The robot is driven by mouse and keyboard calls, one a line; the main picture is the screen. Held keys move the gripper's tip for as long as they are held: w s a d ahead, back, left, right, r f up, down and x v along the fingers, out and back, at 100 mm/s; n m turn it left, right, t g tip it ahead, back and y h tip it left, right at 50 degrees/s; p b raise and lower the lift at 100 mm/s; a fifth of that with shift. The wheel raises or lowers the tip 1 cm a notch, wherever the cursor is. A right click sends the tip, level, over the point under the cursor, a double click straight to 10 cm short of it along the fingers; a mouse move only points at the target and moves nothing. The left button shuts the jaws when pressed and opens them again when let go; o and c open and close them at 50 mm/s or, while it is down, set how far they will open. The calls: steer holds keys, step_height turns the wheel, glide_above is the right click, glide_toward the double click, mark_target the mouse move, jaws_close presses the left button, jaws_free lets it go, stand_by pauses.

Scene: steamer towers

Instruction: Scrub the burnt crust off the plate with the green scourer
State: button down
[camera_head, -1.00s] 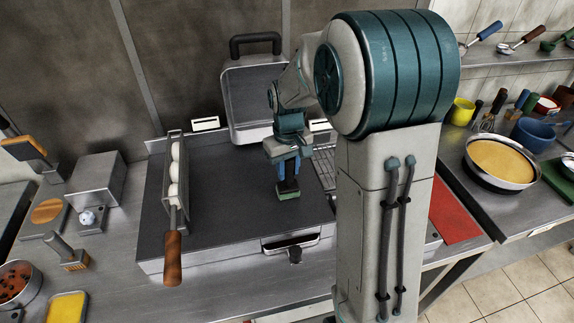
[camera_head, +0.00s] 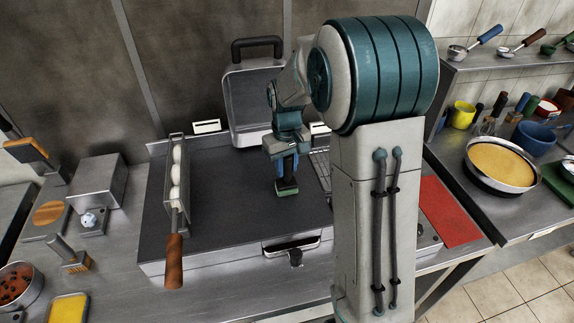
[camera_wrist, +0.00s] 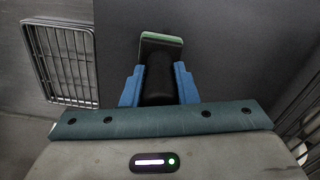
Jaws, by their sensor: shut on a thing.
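My gripper (camera_head: 285,168) is shut on the black grip of the green scourer (camera_head: 287,192) and points down over the dark griddle plate (camera_head: 235,210). In the wrist view the scourer's green pad (camera_wrist: 162,39) shows past the blue fingers of my gripper (camera_wrist: 159,85). The pad is at the plate's surface; whether it touches or hovers just above, I cannot tell. The plate (camera_wrist: 225,40) looks plain dark grey around the pad. I see no clear burnt crust on the visible part. My arm hides the plate's right part in the head view.
A long rack with white balls and a wooden handle (camera_head: 174,260) lies on the plate's left side. A wire rack (camera_wrist: 62,60) lies beside the plate. A raised lid (camera_head: 250,105) stands behind. A red mat (camera_head: 448,212) lies at right.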

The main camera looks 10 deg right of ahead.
steer(key=shift+s, duration=0.1)
steer(key=shift+s, duration=1.1)
steer(key=shift+w+r, duration=0.1)
steer(key=shift+w, duration=0.05)
steer(key=shift+w, duration=1)
steer(key=shift+f, duration=0.2)
steer(key=shift+s+r+b, duration=0.1)
steer(key=shift+s+b, duration=0.2)
steer(key=shift+s, duration=0.9)
steer(key=shift+r, duration=0.1)
steer(key=shift+r+p, duration=0.55)
steer(key=shift+r, duration=0.2)
